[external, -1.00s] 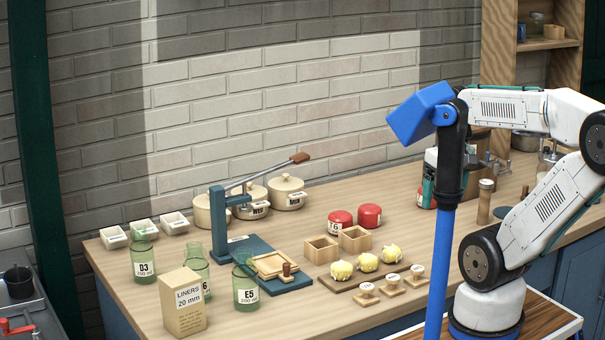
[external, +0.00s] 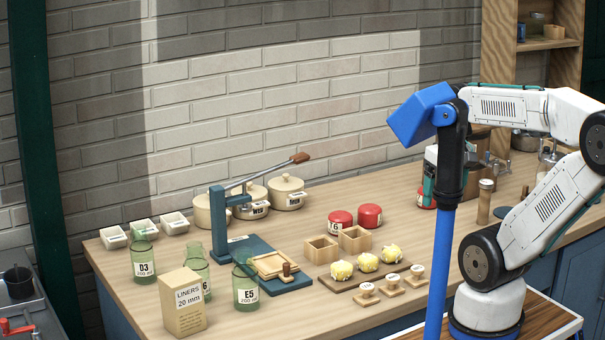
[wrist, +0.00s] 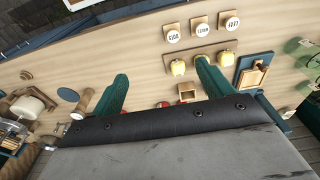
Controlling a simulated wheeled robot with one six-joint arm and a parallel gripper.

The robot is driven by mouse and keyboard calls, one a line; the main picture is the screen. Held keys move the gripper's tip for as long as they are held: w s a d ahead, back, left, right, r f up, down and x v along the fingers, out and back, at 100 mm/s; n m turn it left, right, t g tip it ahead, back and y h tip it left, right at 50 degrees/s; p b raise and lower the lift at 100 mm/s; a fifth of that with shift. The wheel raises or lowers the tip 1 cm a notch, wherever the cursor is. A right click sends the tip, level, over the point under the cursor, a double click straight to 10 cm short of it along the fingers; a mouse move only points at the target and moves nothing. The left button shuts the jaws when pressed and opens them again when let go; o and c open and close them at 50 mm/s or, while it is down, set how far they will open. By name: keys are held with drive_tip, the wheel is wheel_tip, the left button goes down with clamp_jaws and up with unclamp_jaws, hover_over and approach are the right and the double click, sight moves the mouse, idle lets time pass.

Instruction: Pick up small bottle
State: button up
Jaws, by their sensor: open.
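My gripper (external: 429,190) hangs above the counter, partly hidden behind my black and blue parts in the external view. I cannot tell for sure which thing is the small bottle. A clear glass vessel (external: 547,160) stands at the right back of the counter, partly hidden by my arm.
Red tins (external: 369,215), open wooden boxes (external: 320,250) and a board with yellow lumps (external: 340,271) lie left of my gripper. A blue lever press (external: 220,235), green jars (external: 143,262) and a liners box (external: 184,304) stand farther left. The counter's middle back is clear.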

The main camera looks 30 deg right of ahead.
wheel_tip(320, 180, up, 5)
drive_tip(key=r+n+t+y, duration=0.1)
drive_tip(key=n+t+y, duration=0.4)
drive_tip(key=t+y, duration=0.45)
hover_over(255, 276)
drive_tip(key=d, duration=0.2)
drive_tip(key=t+h, duration=0.1)
drive_tip(key=h, duration=0.1)
drive_tip(key=s+a+f+t+h, duration=0.1)
drive_tip(key=s+f+t+h, duration=0.1)
drive_tip(key=s, duration=0.1)
wheel_tip(255, 276, down, 18)
drive_tip(key=shift+w+f, duration=0.3)
drive_tip(key=shift+w, duration=0.05)
drive_tip(key=shift+m, duration=0.3)
drive_tip(key=x, duration=0.7)
drive_tip(key=shift+w, duration=0.2)
drive_tip(key=c, duration=1.1)
